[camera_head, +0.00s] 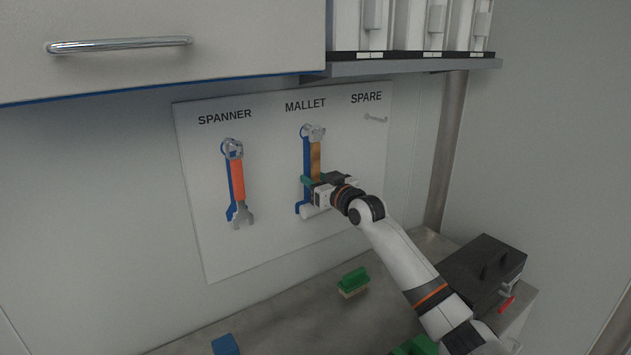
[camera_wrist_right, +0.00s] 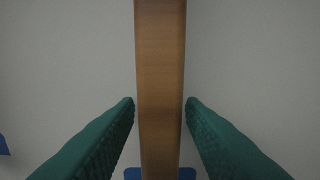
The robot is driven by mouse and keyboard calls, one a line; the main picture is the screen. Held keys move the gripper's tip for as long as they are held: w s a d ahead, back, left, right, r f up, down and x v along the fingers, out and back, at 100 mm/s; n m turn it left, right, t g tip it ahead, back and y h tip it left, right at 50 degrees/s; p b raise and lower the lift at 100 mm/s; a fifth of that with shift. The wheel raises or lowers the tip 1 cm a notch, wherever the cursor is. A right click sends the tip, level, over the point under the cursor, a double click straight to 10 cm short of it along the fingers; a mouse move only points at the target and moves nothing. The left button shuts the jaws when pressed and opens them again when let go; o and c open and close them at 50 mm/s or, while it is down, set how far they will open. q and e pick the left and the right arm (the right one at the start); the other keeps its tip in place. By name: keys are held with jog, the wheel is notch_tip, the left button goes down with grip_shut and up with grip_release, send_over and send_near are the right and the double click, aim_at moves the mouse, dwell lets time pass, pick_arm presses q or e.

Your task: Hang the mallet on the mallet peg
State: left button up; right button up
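The mallet has a tan wooden handle (camera_head: 316,158) and a pale cylindrical head (camera_head: 312,211) at its lower end. It hangs upright in front of the board, with the metal ring and peg (camera_head: 312,132) at its top under the word MALLET. My right gripper (camera_head: 316,180) is around the lower handle, hiding part of it. In the right wrist view the handle (camera_wrist_right: 160,80) runs between the two green fingers (camera_wrist_right: 160,105), with narrow gaps beside it, so the gripper looks open. My left gripper is in neither view.
A spanner (camera_head: 238,180) hangs on the left of the white board (camera_head: 270,235). The SPARE hook (camera_head: 375,118) is empty. A shelf (camera_head: 415,66) and cabinet (camera_head: 130,70) overhang above. A green-topped block (camera_head: 353,282), blue block (camera_head: 226,345) and dark box (camera_head: 480,268) stand on the counter (camera_head: 300,318).

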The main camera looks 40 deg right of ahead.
jog(key=shift+o, duration=0.7)
jog(key=shift+f, duration=0.1)
jog(key=shift+s+f, duration=0.1)
jog(key=shift+s, duration=0.15)
jog(key=s+a+b, duration=0.1)
jog(key=s+b, duration=0.4)
jog(key=s, duration=0.6)
jog(key=shift+s+a+r, duration=0.2)
jog(key=shift+s, duration=0.05)
jog(key=shift+r, duration=0.1)
